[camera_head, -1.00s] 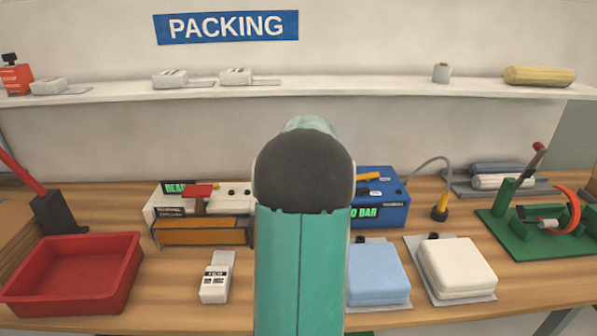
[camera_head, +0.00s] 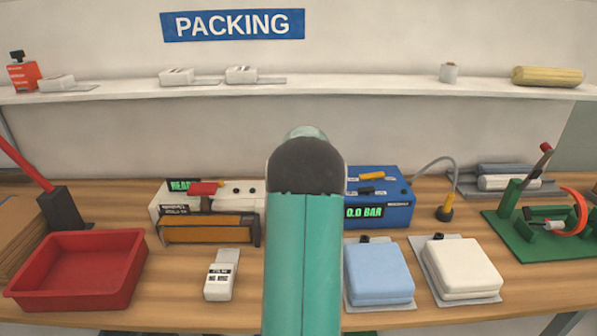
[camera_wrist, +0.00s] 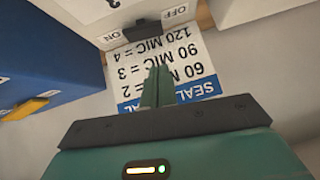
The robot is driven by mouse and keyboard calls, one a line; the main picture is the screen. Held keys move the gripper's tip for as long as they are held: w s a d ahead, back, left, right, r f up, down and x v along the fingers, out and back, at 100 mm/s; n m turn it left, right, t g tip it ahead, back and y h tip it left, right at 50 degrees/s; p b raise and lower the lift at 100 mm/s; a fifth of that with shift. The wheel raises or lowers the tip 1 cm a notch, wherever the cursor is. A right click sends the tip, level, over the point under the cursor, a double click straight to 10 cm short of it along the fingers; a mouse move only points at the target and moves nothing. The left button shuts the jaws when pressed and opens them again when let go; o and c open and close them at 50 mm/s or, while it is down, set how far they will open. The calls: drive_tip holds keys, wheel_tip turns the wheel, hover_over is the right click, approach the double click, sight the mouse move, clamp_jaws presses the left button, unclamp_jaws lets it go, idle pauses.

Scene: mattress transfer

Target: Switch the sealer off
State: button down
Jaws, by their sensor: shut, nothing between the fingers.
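The sealer (camera_head: 163,215) is the white machine with a red handle and a lit green display reading "READ…", partly hidden by my arm in the head view. In the wrist view a white panel (camera_wrist: 85,15) carries a black switch (camera_wrist: 143,32) between the words ON and OFF. I cannot tell which way the switch is set. My gripper (camera_wrist: 158,72) is shut and empty, its fingertips pointing at the switch and a little short of it in the picture. Behind the fingers is a printed card (camera_wrist: 200,75) with SEAL settings. In the head view my arm hides the gripper.
A blue machine (camera_head: 385,215) reading 0.0 BAR stands right of the sealer; a blue body (camera_wrist: 40,60) fills the wrist view's left. A red tray (camera_head: 75,270), a white device (camera_head: 220,278) and blue (camera_head: 378,275) and white (camera_head: 462,268) packs lie in front.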

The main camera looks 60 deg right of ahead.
drive_tip(key=f, duration=0.4)
drive_tip(key=shift+w+d, duration=0.35)
drive_tip(key=shift+w+f, duration=0.1)
drive_tip(key=shift+f, duration=0.35)
drive_tip(key=shift+f, duration=0.1)
drive_tip(key=shift+w+a+f, duration=0.15)
drive_tip(key=shift+f, duration=0.2)
